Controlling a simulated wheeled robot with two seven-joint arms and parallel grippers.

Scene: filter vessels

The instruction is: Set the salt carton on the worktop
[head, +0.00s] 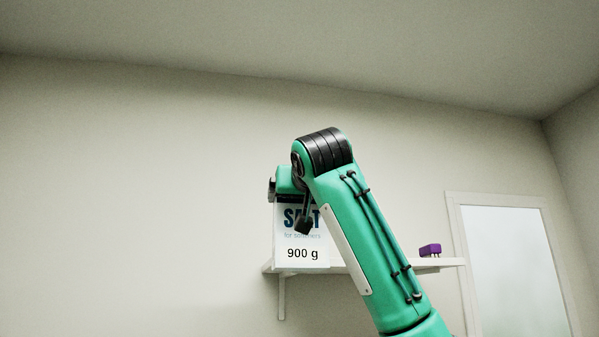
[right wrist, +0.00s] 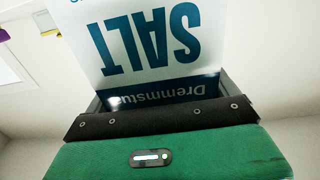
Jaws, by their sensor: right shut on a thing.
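The salt carton (head: 302,254) is white with blue "SALT" lettering and "900 g" on its front. It looks upright in the head view, in front of or at the left end of the wall shelf; I cannot tell whether it touches the shelf. My right gripper (head: 290,199) is shut on the carton's top end, partly hidden behind my own arm. In the right wrist view the carton (right wrist: 150,65) appears upside down between the jaws (right wrist: 160,98). My left gripper and the worktop are not in view.
A white wall shelf (head: 440,262) runs to the right behind my arm, with a bracket below its left end. A purple block-like object (head: 430,250) stands on its right part. A pale framed panel (head: 515,265) is at the right. The wall at left is bare.

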